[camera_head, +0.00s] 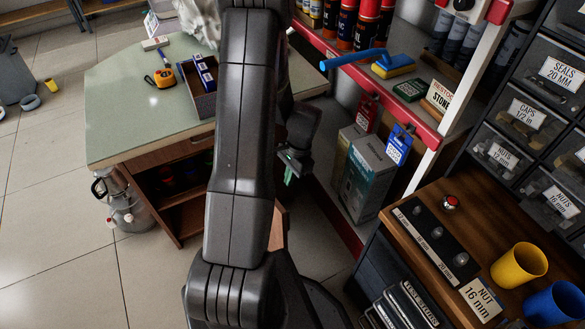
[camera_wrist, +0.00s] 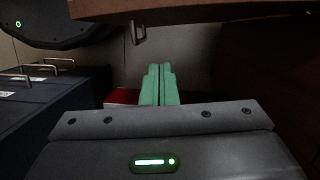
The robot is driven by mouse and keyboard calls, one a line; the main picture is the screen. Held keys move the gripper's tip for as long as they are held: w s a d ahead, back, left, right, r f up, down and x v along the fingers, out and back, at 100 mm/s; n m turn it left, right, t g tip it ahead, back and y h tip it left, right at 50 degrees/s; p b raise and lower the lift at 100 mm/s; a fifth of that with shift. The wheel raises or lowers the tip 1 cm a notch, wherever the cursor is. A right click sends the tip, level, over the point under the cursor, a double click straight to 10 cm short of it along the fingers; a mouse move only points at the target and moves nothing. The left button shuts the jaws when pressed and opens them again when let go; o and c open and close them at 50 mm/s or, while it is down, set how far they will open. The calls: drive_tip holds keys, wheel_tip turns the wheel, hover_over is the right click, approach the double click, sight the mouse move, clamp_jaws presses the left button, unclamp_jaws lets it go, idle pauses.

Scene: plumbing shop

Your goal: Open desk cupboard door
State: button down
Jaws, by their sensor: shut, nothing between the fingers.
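The desk (camera_head: 125,105) has a pale green top and a wooden cupboard below it at the left in the head view. The cupboard interior (camera_head: 180,190) shows, with shelves and dark items inside. A wooden panel (camera_head: 280,226), apparently the cupboard door, stands out past my arm, mostly hidden by it. My gripper (camera_head: 290,168) is shut and empty, its green fingertips together, right of the desk. In the wrist view, the fingers (camera_wrist: 158,85) point ahead below a brown wooden panel (camera_wrist: 220,10) with a metal handle (camera_wrist: 138,33); they appear apart from it.
A red-edged shelf rack (camera_head: 425,130) with a grey box (camera_head: 368,178) stands close right of my gripper. A workbench (camera_head: 470,225) with cups is at the lower right. A metal can (camera_head: 125,205) stands by the desk's left corner. Floor (camera_head: 60,230) at left is clear.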

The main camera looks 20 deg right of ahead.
drive_tip(key=a, duration=0.1)
drive_tip(key=a+f, duration=0.1)
drive_tip(key=a, duration=0.1)
drive_tip(key=s+a+f, duration=0.1)
drive_tip(key=shift+a+f+b, duration=0.2)
drive_tip(key=shift+a+b, duration=0.05)
drive_tip(key=shift+b, duration=0.1)
